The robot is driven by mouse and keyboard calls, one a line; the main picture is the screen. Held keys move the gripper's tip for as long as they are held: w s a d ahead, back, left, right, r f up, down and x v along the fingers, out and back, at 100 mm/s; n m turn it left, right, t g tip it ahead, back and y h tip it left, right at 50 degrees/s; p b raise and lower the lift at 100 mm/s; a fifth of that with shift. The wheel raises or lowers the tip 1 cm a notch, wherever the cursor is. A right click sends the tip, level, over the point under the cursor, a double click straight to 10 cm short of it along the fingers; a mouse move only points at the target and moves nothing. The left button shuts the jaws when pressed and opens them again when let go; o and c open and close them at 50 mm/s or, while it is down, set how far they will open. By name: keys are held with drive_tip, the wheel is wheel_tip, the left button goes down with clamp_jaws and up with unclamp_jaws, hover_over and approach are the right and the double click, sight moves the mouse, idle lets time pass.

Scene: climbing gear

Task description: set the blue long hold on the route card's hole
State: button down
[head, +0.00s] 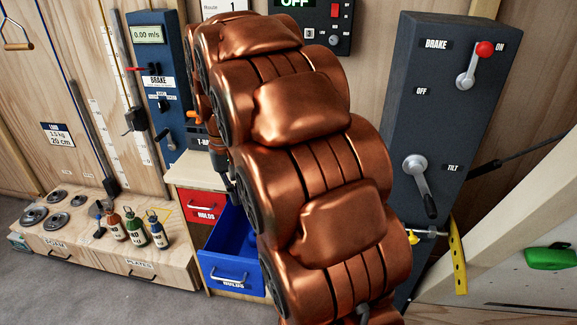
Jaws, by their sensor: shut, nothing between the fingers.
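The blue long hold cannot be made out in the head view. A white sheet marked "Route 1" (222,7) shows in part at the top edge, left of centre; no hole can be seen on it. My copper arm fills the middle of the view and hides much behind it.
A red drawer (203,206) marked "HOLDS" sits above the blue one. A dark brake post (436,125) with levers stands right of my arm. A wooden bench (115,255) with weight plates and several bottles is at left. A green hold (550,257) is on a pale slanted panel at right.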

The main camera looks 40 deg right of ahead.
drive_tip(key=w+d+f+m, duration=0.15)
drive_tip(key=w+d, duration=0.25)
drive_tip(key=d, duration=0.6)
drive_tip(key=w+d+f+m+t, duration=0.1)
drive_tip(key=w+d+f, duration=0.3)
drive_tip(key=d, duration=0.5)
drive_tip(key=w+d+f+m, duration=0.15)
drive_tip(key=w+d, duration=0.35)
drive_tip(key=d, duration=0.5)
wheel_tip(320, 180, down, 9)
drive_tip(key=p, duration=0.2)
drive_tip(key=shift+f+p, duration=0.15)
drive_tip(key=shift+p, duration=0.15)
drive_tip(key=shift+w+d+p, duration=0.9)
drive_tip(key=shift+w+d, duration=0.45)
drive_tip(key=shift+w, duration=0.05)
drive_tip(key=shift+w+f, duration=0.1)
